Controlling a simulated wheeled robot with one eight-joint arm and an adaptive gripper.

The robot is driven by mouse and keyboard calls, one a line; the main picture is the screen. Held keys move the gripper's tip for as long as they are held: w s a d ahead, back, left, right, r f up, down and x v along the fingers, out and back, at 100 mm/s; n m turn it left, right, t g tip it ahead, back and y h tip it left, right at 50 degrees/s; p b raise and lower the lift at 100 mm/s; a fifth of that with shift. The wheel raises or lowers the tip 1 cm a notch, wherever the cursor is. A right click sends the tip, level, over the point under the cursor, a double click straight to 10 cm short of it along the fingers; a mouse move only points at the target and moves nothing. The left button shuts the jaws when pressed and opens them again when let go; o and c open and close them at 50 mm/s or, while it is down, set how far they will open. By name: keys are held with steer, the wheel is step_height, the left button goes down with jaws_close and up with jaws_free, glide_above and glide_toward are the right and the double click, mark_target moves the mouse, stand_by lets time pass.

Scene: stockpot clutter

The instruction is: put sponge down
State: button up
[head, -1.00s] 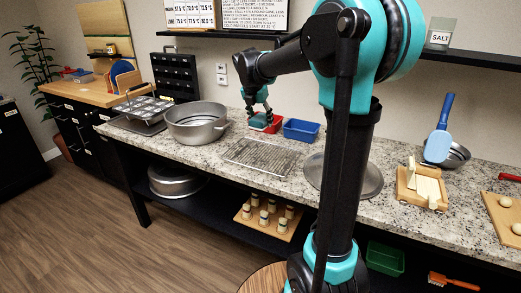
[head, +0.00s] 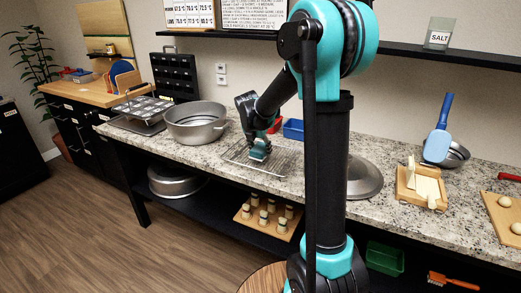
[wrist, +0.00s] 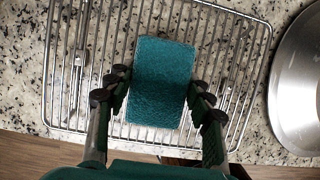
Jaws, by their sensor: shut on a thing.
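The rack (wrist: 70,100) lies flat on the granite counter behind the sponge in the wrist view. I cannot tell whether the sponge touches the rack's wires.
A large pot (head: 195,124) stands left of the rack. A round metal lid (head: 364,178) lies to its right, also in the wrist view (wrist: 300,85). A blue bin (head: 293,129) and a partly hidden red bin (head: 274,126) stand behind. The counter's front edge is close to the rack.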

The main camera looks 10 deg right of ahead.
steer(key=o, duration=1.5)
steer(key=shift+c, duration=0.2)
